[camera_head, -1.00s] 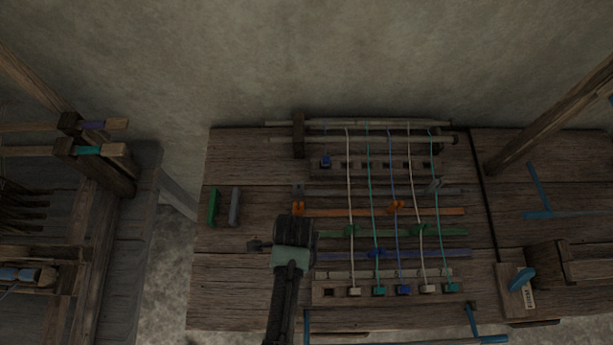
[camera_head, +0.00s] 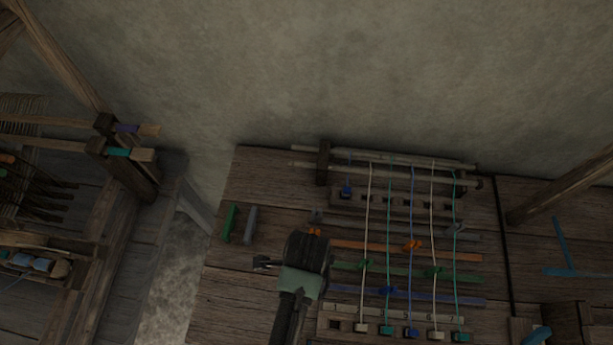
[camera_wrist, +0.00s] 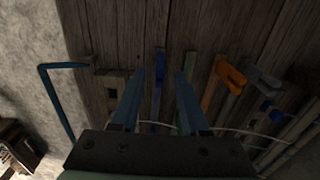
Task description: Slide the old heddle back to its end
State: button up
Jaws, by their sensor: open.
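Heddle bars lie side by side on the bench: grey (camera_head: 385,226), orange (camera_head: 365,246), green (camera_head: 400,269) and blue (camera_head: 440,298). Small clips sit on them: an orange clip (camera_head: 412,245), green clips (camera_head: 365,265) (camera_head: 432,271), a blue clip (camera_head: 390,291) and a grey clip (camera_head: 457,228). I cannot tell which is the old heddle. My gripper (camera_wrist: 160,75) is open, with the blue bar (camera_wrist: 157,92) showing between its fingers, apparently below them. An orange end block (camera_wrist: 232,72) is right of the fingers. In the head view my wrist hides the near bars' left ends.
Several threads (camera_head: 367,220) cross above the bars, from the rear rods (camera_head: 400,172) to the front slotted strip (camera_head: 345,326). Green (camera_head: 230,222) and grey (camera_head: 250,225) pieces lie on the bare left bench. The loom (camera_head: 130,175) stands left, beyond a gap.

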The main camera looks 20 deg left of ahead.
notch_tip(320, 180, up, 8)
jog(key=shift+f, duration=0.2)
